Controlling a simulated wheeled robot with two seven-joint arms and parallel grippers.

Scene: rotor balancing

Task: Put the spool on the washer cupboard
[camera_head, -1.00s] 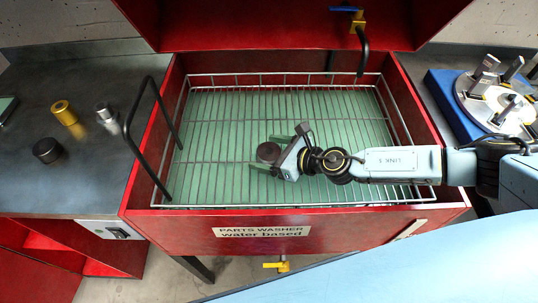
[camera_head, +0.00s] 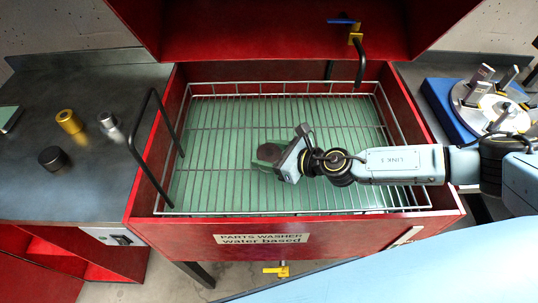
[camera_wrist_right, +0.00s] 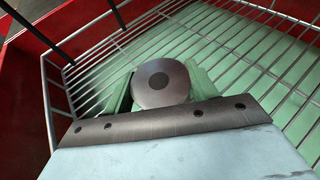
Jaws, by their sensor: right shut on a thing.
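The spool, a dark grey-brown round piece with a darker disc in the middle of its top (camera_head: 269,150), is in the wire basket (camera_head: 225,140) of the red parts washer. My right gripper (camera_head: 268,155) reaches in from the right and is shut on it. In the right wrist view the spool (camera_wrist_right: 161,82) sits between the two green fingers of the gripper (camera_wrist_right: 162,90). Its lower part is hidden, and I cannot tell whether it touches the basket. The dark top of the cupboard (camera_head: 50,195) lies left of the washer. My left gripper is not in view.
On the cupboard top stand a black cylinder (camera_head: 53,158), a yellow one (camera_head: 69,121) and a silver one (camera_head: 108,121). A black handle (camera_head: 138,152) rises at the washer's left side. A blue base (camera_head: 447,110) with a round fixture is at the right.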

